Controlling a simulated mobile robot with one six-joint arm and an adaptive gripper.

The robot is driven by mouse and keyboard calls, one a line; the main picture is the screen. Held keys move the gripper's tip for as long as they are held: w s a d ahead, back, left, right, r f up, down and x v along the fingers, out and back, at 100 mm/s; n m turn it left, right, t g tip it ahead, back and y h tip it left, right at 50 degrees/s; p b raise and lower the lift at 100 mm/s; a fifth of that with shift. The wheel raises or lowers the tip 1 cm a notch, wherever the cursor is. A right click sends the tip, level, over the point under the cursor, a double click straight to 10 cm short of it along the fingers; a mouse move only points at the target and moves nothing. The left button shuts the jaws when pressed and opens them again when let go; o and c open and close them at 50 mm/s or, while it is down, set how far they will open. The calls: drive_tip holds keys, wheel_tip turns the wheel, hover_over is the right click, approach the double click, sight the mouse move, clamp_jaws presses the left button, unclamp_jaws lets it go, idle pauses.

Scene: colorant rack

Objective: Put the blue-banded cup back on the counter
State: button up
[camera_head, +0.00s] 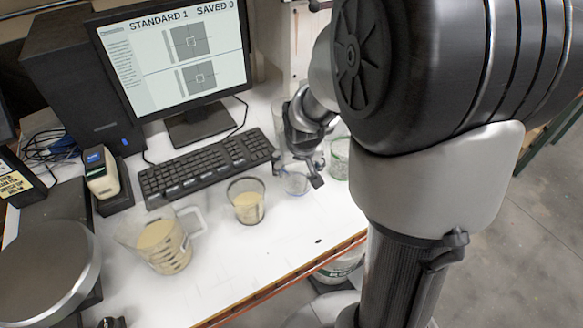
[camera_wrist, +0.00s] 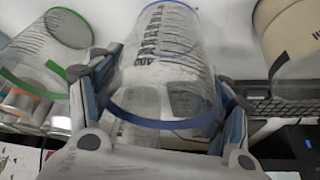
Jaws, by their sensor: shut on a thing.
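The blue-banded cup (camera_wrist: 165,75) is clear, with dark printed marks and a blue ring. In the wrist view it stands between the two fingers of my gripper (camera_wrist: 165,95), which is shut on it. In the head view my gripper (camera_head: 312,165) is over the counter (camera_head: 270,245), right of the keyboard, and the cup (camera_head: 296,183) shows faintly below and between the fingers. It looks empty. I cannot tell whether its base touches the counter.
A green-banded clear cup (camera_head: 340,160) stands close to the right of my gripper. A cup of beige liquid (camera_head: 246,204) and a beige-filled measuring jug (camera_head: 165,245) stand to the left. The keyboard (camera_head: 205,168) lies behind. The front counter is mostly clear.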

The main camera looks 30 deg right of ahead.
drive_tip(key=shift+f+b, duration=0.45)
drive_tip(key=shift+f, duration=1.15)
drive_tip(key=shift+f, duration=0.25)
drive_tip(key=o, duration=0.9)
drive_tip(key=shift+r, duration=0.1)
drive_tip(key=p+v, duration=0.4)
drive_tip(key=v, duration=0.8)
drive_tip(key=shift+a+r+p, duration=0.15)
drive_tip(key=shift+r+p, duration=0.15)
drive_tip(key=shift+p, duration=0.1)
drive_tip(key=s+a+r+n, duration=0.1)
drive_tip(key=s+a+r, duration=0.2)
drive_tip(key=s, duration=0.2)
drive_tip(key=s+a+r+n+y, duration=0.1)
drive_tip(key=s+a+r, duration=0.1)
drive_tip(key=s+a, duration=0.2)
drive_tip(key=s+a+r+n, duration=0.2)
drive_tip(key=s+a+r, duration=0.1)
drive_tip(key=s, duration=0.4)
drive_tip(key=shift+s+a+r+y, duration=0.3)
drive_tip(key=shift+a+r, duration=0.1)
drive_tip(key=shift+a, duration=0.15)
drive_tip(key=shift+w, duration=0.1)
